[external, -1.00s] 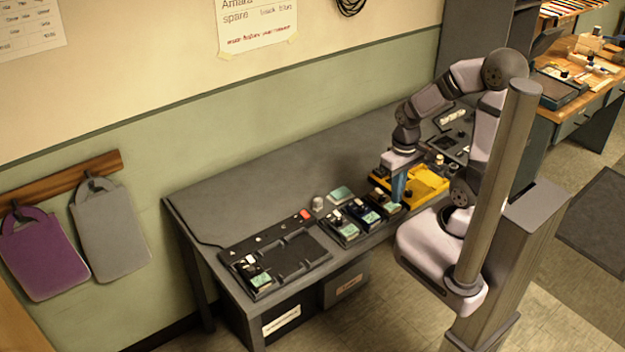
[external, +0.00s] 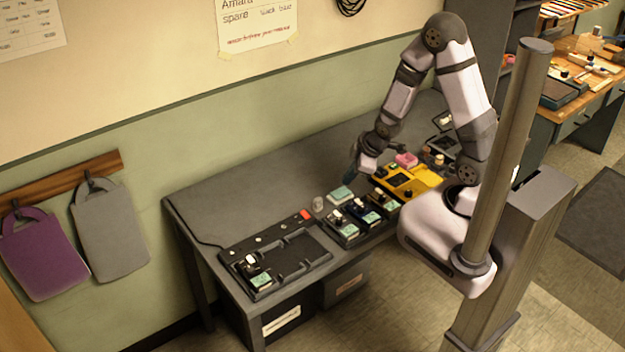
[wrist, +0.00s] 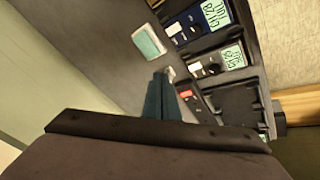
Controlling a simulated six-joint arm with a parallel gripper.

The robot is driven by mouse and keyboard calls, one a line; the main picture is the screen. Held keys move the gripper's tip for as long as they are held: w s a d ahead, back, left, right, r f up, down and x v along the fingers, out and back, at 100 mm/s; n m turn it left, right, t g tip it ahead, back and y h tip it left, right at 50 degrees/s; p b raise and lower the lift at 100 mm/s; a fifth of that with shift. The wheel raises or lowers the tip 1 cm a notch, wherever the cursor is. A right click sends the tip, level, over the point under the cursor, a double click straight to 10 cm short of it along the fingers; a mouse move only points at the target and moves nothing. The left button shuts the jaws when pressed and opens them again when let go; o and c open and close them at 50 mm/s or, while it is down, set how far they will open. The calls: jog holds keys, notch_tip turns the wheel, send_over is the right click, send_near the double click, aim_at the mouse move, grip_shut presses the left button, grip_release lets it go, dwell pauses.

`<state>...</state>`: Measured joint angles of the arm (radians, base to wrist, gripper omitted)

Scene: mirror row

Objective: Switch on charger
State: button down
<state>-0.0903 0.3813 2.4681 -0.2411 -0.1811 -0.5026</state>
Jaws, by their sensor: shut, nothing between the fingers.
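The charger (external: 303,252) is a black panel at the near left end of the grey bench, with a cable running off its left side. A small red switch (external: 305,214) sits at its far right corner. One device with a green label stands in its left bay. My gripper (external: 354,170) has teal fingers, is shut and empty, and hangs above the bench to the right of the charger. In the wrist view the fingers (wrist: 163,97) point down the bench, and the red switch (wrist: 186,93) appears just right of them. Whether the switch is on cannot be told.
A small grey cylinder (external: 318,204) and a pale green block (external: 341,193) stand near the switch. Several labelled devices (external: 364,217) sit in a row to its right. A yellow unit (external: 425,180) with a pink block (external: 406,160) is further right. The bench's back left is clear.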

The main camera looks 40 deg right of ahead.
jog(key=w+a+n+t+y+p, duration=0.2)
jog(key=w+a+n+p, duration=0.15)
jog(key=a, duration=0.25)
jog(key=r+n+t+y+p, duration=0.1)
jog(key=n+y+p, duration=0.15)
jog(key=n, duration=0.25)
send_over(308, 215)
jog(key=b, duration=0.1)
jog(key=shift+s+d+r+y, duration=0.15)
jog(key=shift+s+d+y, duration=0.1)
jog(key=shift+s+y, duration=0.15)
jog(key=f+b, duration=0.2)
jog(key=f, duration=0.1)
jog(key=f+b, duration=0.2)
jog(key=w+f+b, duration=0.1)
jog(key=f+b, duration=0.2)
jog(key=shift+f, duration=0.35)
jog(key=shift+f, duration=0.1)
dwell(1.3)
jog(key=shift+w+f+b, duration=0.1)
jog(key=shift+f+b, duration=0.2)
jog(key=shift+b, duration=0.25)
jog(key=shift+f+b, duration=0.3)
dwell(0.5)
jog(key=shift+r, duration=0.1)
